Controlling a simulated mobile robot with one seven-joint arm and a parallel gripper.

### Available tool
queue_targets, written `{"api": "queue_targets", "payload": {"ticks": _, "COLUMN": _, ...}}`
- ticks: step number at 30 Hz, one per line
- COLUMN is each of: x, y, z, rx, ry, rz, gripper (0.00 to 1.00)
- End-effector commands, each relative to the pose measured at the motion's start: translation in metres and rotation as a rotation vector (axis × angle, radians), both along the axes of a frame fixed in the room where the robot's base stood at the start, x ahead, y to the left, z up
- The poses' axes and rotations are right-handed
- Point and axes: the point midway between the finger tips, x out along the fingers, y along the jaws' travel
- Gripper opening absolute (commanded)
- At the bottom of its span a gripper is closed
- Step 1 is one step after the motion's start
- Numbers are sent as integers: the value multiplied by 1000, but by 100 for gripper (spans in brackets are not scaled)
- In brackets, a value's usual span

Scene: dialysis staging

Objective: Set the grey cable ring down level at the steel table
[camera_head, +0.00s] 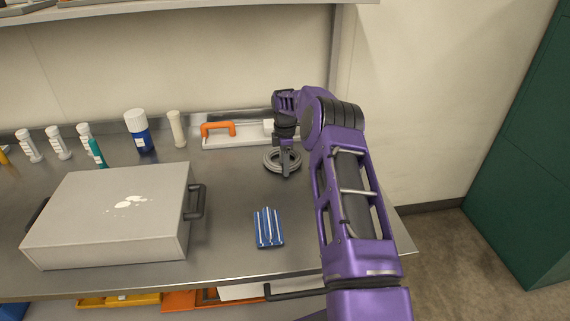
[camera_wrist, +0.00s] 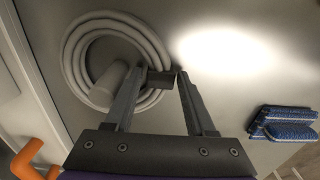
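The grey cable ring (camera_head: 270,163) is a coil of several thick turns, and it shows large in the wrist view (camera_wrist: 72,55). It looks nearly level, at or just above the steel table (camera_head: 222,195); any gap beneath it cannot be made out. My gripper (camera_head: 286,172) points down at the ring's near side. In the wrist view my gripper's two fingers (camera_wrist: 160,72) stand either side of a dark block (camera_wrist: 160,84) at the ring's edge, and they appear shut on it. A pale cylinder (camera_wrist: 108,84) overlaps the coil there.
A grey case (camera_head: 115,210) fills the left. A white tray (camera_head: 225,143) with an orange handle (camera_head: 218,129) is behind. Several bottles line the back. Bare table lies between case and ring.

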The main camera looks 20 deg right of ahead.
Motion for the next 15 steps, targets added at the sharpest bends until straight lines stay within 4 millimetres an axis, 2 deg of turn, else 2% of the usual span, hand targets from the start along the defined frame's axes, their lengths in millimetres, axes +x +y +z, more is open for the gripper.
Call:
{"api": "queue_targets", "payload": {"ticks": 10, "x": 0, "y": 0, "z": 5, "rx": 0, "ry": -1, "rz": 0, "gripper": 56}}
{"api": "queue_targets", "payload": {"ticks": 15, "x": 1, "y": 0, "z": 29, "rx": -1, "ry": -4, "rz": 0, "gripper": 56}}
